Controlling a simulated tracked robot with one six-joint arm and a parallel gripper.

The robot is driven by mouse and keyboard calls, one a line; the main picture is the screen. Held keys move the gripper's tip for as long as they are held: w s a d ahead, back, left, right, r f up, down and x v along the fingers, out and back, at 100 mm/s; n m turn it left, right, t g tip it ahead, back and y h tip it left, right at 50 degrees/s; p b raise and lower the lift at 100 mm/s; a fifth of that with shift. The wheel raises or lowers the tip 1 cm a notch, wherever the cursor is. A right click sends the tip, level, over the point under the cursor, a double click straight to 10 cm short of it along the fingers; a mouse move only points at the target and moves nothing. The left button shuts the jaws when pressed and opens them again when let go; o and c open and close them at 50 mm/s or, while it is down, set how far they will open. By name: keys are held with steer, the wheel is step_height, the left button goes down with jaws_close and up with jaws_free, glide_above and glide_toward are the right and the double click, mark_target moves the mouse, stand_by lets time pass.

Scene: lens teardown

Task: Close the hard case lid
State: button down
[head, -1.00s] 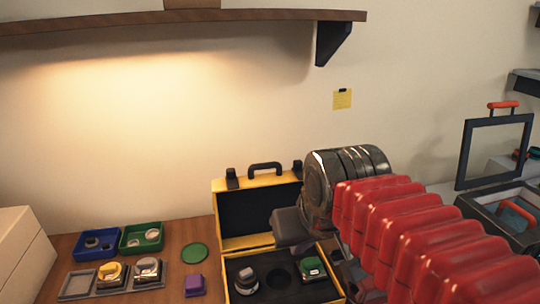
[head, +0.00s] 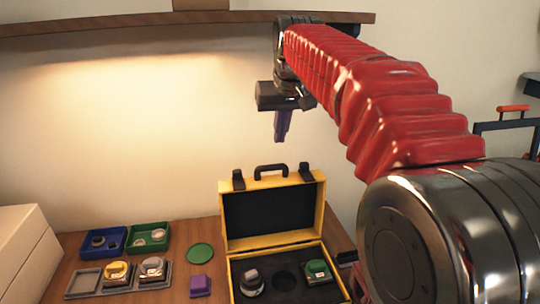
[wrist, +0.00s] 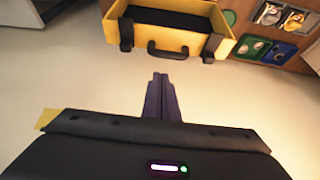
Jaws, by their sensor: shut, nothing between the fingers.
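The yellow hard case (head: 234,270) stands open on the wooden bench in the head view. Its lid (head: 322,200) is raised upright, with a black lining, a black handle (head: 271,170) and two black latches on the top edge. In its black insert sit a grey lens part (head: 251,283) and a green-topped part (head: 318,269), with an empty round recess between them. My gripper (head: 282,137) is high above the lid, near the wall, fingers pointing down, shut and empty. In the wrist view the gripper (wrist: 161,76) shows below the lid's handle (wrist: 168,51).
Left of the case are a blue tray (head: 105,255), a green tray (head: 128,251), a grey parts tray (head: 84,280), a green disc (head: 200,253) and a purple block (head: 200,285). A shelf (head: 150,22) runs along the wall above, close to my wrist.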

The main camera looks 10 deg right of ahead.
glide_above(277, 175)
steer(key=shift+r, duration=0.1)
stand_by(0.4)
steer(key=x, duration=1)
steer(key=shift+s+f, duration=0.2)
steer(key=shift+s, duration=1.85)
steer(key=shift+s, duration=0.1)
